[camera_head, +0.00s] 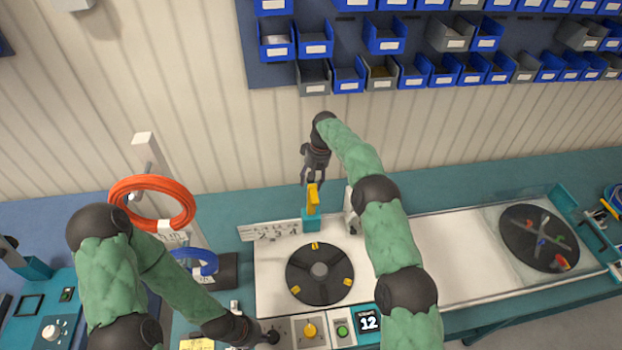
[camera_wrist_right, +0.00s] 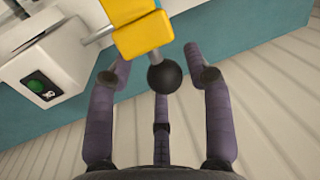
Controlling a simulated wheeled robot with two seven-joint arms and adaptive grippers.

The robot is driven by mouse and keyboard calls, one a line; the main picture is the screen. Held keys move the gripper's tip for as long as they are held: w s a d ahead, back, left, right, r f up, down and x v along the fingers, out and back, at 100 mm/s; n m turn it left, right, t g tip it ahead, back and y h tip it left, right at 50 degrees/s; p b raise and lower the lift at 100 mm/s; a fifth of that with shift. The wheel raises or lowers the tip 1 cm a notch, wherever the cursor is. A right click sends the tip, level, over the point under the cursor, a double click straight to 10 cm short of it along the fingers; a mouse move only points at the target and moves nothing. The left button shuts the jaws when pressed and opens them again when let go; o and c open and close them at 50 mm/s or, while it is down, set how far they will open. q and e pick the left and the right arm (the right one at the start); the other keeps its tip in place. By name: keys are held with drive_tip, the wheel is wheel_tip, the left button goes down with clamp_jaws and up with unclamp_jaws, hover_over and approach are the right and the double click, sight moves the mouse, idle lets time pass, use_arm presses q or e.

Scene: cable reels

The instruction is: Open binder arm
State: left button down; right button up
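The binder arm (camera_head: 313,198) is a yellow lever standing upright on a teal block behind the black round reel plate (camera_head: 320,274). In the right wrist view the yellow arm (camera_wrist_right: 143,35) ends in a black ball knob (camera_wrist_right: 164,78). My right gripper (camera_head: 312,178) points down just above the lever. In its wrist view the fingers (camera_wrist_right: 160,82) are spread apart, with the knob between them and gaps visible on both sides. My left gripper (camera_head: 262,338) is low at the front control panel, by a black knob; its fingers are too small and hidden to read.
A yellow knob (camera_head: 309,330) and a green button (camera_head: 342,331) sit on the front panel. A second black disc (camera_head: 540,238) lies at the right. Blue bins (camera_head: 385,35) line the wall.

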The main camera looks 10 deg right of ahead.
drive_tip(key=shift+r, duration=0.2)
use_arm(q)
drive_tip(key=shift+s, duration=0.1)
use_arm(e)
drive_tip(key=shift+a+r, duration=0.1)
drive_tip(key=shift+r, duration=0.25)
wheel_tip(320, 180, up, 11)
drive_tip(key=d, duration=0.2)
drive_tip(key=shift+w+d, duration=0.2)
drive_tip(key=shift+w, duration=0.05)
drive_tip(key=shift+f, duration=0.1)
